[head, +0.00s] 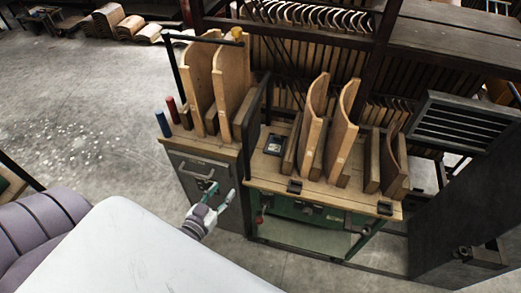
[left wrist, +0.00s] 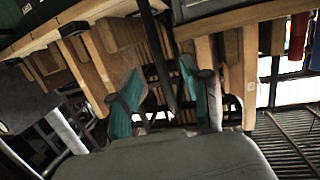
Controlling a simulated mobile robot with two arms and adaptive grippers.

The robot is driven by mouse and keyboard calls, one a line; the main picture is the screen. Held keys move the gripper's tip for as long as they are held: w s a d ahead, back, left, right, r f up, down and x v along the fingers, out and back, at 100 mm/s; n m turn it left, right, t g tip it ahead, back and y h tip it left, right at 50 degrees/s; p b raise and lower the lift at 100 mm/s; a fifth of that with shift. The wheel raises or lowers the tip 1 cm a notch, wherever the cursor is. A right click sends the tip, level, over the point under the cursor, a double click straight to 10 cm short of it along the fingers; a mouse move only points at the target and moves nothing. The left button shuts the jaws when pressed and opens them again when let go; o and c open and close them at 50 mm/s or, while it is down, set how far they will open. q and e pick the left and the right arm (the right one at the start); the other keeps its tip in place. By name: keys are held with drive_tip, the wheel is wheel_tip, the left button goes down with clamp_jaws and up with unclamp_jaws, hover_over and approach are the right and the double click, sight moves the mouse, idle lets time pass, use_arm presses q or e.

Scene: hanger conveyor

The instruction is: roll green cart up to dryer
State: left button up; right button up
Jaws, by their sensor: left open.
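The green cart (head: 310,213) has a green frame under a wooden top. Curved wooden panels stand upright on the top. A grey drawer unit (head: 207,168) with a metal handle stands against its left end. My left gripper (head: 221,192) is in front of the drawer unit, low and left of the green frame. Its teal fingers also show open in the left wrist view (left wrist: 158,100). A dark upright bar (left wrist: 162,55) runs down toward the gap between them; I cannot tell whether it touches. No part is clearly recognisable as the dryer. My right gripper is out of view.
A dark louvred panel (head: 463,125) stands at the right. A rack with many curved hangers (head: 300,14) stands behind the cart. Red and blue cylinders stand on the left worktop (head: 205,146). Open concrete floor (head: 90,110) lies to the left.

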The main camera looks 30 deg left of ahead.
use_arm(q)
drive_tip(key=t, duration=0.2)
approach(244, 145)
drive_tip(key=w, duration=0.3)
drive_tip(key=w+p, duration=0.1)
drive_tip(key=w, duration=0.3)
drive_tip(key=w+p, duration=0.1)
drive_tip(key=w, duration=0.3)
drive_tip(key=shift+a+f, duration=0.1)
drive_tip(key=shift+a, duration=0.25)
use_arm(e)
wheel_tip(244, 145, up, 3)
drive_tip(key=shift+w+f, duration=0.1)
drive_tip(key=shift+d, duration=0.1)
use_arm(q)
clamp_jaws()
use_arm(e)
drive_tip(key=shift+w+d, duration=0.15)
